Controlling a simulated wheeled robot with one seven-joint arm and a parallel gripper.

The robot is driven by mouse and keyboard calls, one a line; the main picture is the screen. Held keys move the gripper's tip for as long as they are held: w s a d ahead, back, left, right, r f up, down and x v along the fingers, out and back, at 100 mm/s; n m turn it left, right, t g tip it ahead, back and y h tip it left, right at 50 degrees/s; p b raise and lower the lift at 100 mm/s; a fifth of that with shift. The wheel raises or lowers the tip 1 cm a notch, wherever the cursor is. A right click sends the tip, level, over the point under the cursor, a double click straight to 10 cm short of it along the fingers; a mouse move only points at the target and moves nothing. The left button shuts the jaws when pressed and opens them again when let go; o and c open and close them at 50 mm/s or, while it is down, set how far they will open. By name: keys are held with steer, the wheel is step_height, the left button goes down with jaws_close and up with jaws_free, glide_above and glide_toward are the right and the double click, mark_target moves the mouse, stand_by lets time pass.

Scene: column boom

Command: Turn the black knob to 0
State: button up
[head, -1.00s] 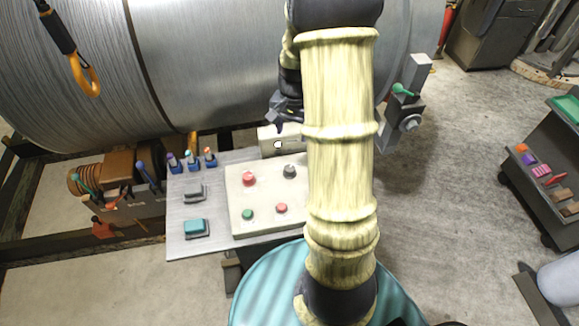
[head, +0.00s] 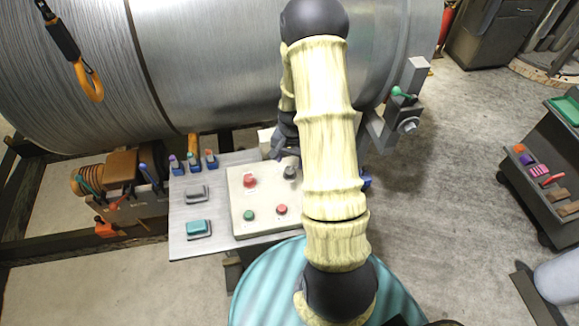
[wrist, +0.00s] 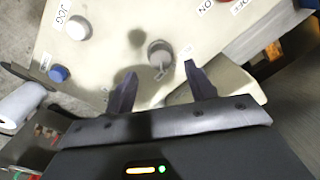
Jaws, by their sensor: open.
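A dark grey knob (head: 290,172) sits on the upper part of the cream control box, beside my arm in the head view. In the wrist view a grey round knob (wrist: 160,53), apparently the same one, stands on the cream panel just beyond my fingertips. My gripper (wrist: 158,75) is open, with one dark finger on each side of the line to the knob. The fingers appear apart from the knob. Small labels lie near it, too blurred to read. Its pointer setting cannot be told. My gripper (head: 282,150) is partly hidden by my arm in the head view.
The cream box (head: 238,228) carries a red knob (head: 249,181), a green button (head: 249,215) and a red button (head: 281,209). The wrist view shows a white knob (wrist: 77,27) labelled JOG and a blue button (wrist: 59,73). A large metal drum (head: 200,70) stands behind.

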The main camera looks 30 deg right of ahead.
mark_target(289, 170)
steer(key=shift+w+f+p, duration=0.1)
steer(key=shift+f+p, duration=0.5)
steer(key=shift+f, duration=2.05)
steer(key=c, duration=1)
